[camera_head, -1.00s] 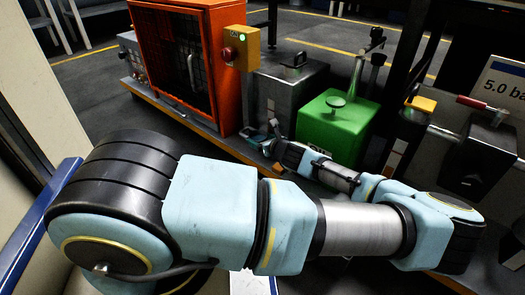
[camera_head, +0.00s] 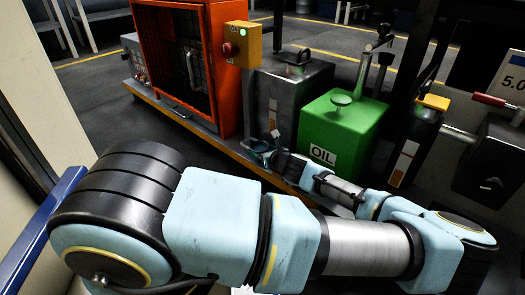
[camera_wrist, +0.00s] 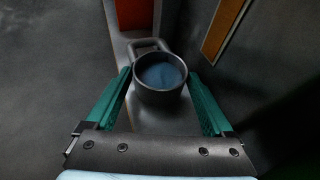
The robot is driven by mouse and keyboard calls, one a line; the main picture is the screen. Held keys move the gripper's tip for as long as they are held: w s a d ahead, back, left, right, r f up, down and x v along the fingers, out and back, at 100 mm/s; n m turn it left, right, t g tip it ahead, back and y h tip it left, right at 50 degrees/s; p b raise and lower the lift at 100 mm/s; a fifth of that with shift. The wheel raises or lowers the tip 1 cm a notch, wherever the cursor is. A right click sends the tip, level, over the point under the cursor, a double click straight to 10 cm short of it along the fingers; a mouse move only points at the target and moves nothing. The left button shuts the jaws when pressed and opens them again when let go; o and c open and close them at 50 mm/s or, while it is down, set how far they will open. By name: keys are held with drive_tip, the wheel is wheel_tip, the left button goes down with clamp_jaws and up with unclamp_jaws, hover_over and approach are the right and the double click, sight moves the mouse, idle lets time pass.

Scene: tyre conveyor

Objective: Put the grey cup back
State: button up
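The grey cup (camera_wrist: 147,96) is a dark round cup with a loop handle on its far side and a blue surface inside, seen from above in the wrist view. My gripper (camera_wrist: 159,76) has its two green fingers on either side of the cup, their tips against its walls; it looks shut on it. In the head view my gripper (camera_head: 264,150) is small, at the front ledge before the grey metal container; the cup is hard to make out there. Whether the cup's base touches the surface below is hidden.
An orange caged cabinet (camera_head: 187,65) with a yellow switch box (camera_head: 243,44) stands left of the gripper. A grey metal container (camera_head: 292,88) is behind it. A green oil can (camera_head: 341,128) stands to the right, close to my forearm. A dark cylinder (camera_head: 416,140) stands farther right.

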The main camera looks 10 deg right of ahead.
drive_tip(key=shift+r, duration=0.2)
drive_tip(key=p+v, duration=0.5)
drive_tip(key=v, duration=0.7)
drive_tip(key=s+a+f+n+g+y, duration=0.1)
drive_tip(key=s+a+n+g, duration=0.4)
drive_tip(key=n, duration=0.3)
drive_tip(key=s+a+n+g+y, duration=0.1)
drive_tip(key=s+a+n+g, duration=0.2)
drive_tip(key=a+n+g, duration=0.35)
drive_tip(key=a+r+n+h, duration=0.3)
drive_tip(key=r+n, duration=0.5)
drive_tip(key=r, duration=0.3)
drive_tip(key=a+r+n+h, duration=0.3)
drive_tip(key=r+n, duration=0.5)
drive_tip(key=r, duration=0.3)
drive_tip(key=shift+w+a+r+h, duration=0.25)
drive_tip(key=shift+a+r+h, duration=0.05)
drive_tip(key=shift+a+r, duration=0.05)
drive_tip(key=shift+n, duration=0.25)
